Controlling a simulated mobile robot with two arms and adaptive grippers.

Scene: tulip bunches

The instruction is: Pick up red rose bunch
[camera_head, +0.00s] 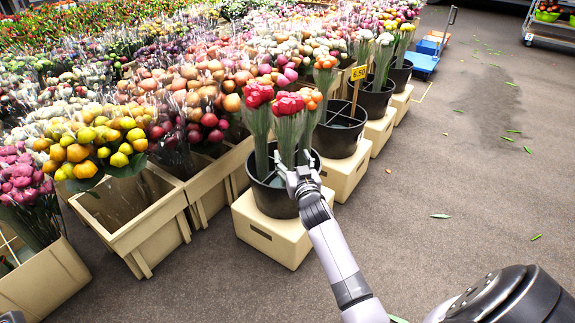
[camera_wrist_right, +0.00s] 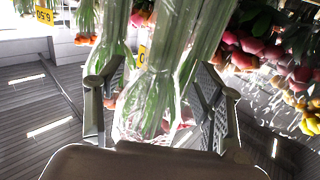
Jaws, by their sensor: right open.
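Two red rose bunches with green stems stand in a black bucket (camera_head: 268,203): one at the left (camera_head: 258,97) and one at the right (camera_head: 287,106). An orange-red bunch (camera_head: 310,100) stands close beside them. My right gripper (camera_head: 294,172) is at the bucket's right rim, low by the stems of the right bunch. In the right wrist view, my right gripper (camera_wrist_right: 160,100) is open, with clear-wrapped green stems (camera_wrist_right: 150,85) between its fingers. That view looks upside down, and the flower heads of these stems are out of sight.
The bucket stands on a cream crate (camera_head: 268,238). Another black bucket (camera_head: 340,136) with a yellow price tag (camera_head: 359,73) stands behind it. Wooden crates (camera_head: 137,228) of flowers fill the left. The grey floor (camera_head: 470,180) at the right is open, with scattered leaves.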

